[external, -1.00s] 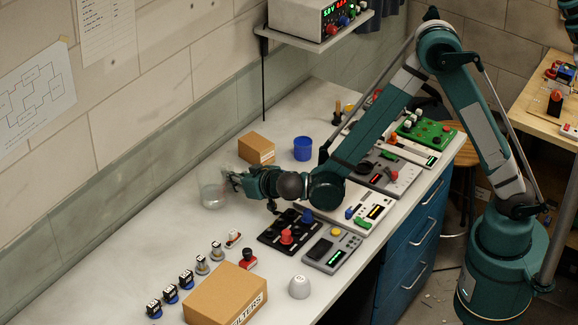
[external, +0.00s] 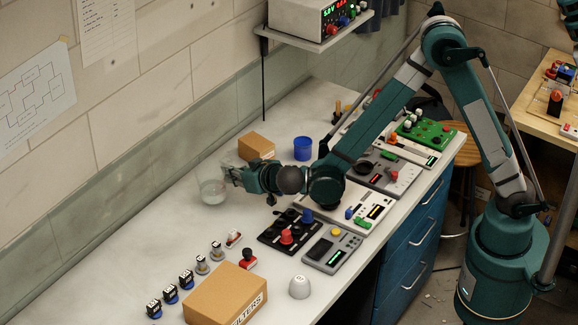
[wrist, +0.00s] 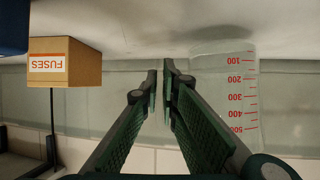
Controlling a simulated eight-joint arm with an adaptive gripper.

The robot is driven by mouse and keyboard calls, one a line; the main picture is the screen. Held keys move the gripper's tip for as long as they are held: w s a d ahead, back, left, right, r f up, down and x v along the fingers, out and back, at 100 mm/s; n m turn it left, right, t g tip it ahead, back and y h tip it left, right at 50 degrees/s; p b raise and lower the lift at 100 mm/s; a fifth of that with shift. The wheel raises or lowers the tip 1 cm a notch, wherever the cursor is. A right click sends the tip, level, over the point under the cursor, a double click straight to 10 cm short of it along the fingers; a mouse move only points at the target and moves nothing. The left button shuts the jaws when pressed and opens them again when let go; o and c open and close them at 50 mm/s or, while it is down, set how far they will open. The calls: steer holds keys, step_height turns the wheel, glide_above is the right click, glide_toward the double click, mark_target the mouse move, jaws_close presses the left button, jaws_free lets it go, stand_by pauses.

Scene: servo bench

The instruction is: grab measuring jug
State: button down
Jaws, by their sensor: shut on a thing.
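The clear measuring jug (external: 211,191), with a little pale liquid in its bottom, is upright near the back of the bench, at the tip of my gripper (external: 231,174). In the wrist view, which is upside down, the jug (wrist: 222,95) stands to the right with red marks from 100 to 500. My gripper (wrist: 160,82) has its fingertips close together beside the jug's body, shut on the jug. The gripped part is too faint to make out, perhaps a clear handle. The jug seems just above the bench top.
A cardboard fuses box (external: 256,147) and a blue cup (external: 303,148) stand behind my gripper. Control panels (external: 290,232) lie to the right and front. A filters box (external: 225,293) and several small parts are at the front. The bench around the jug is clear.

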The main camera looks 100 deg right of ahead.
steer(key=shift+r+p, duration=0.85)
steer(key=shift+r, duration=2.95)
steer(key=shift+r, duration=0.1)
steer(key=shift+r, duration=0.1)
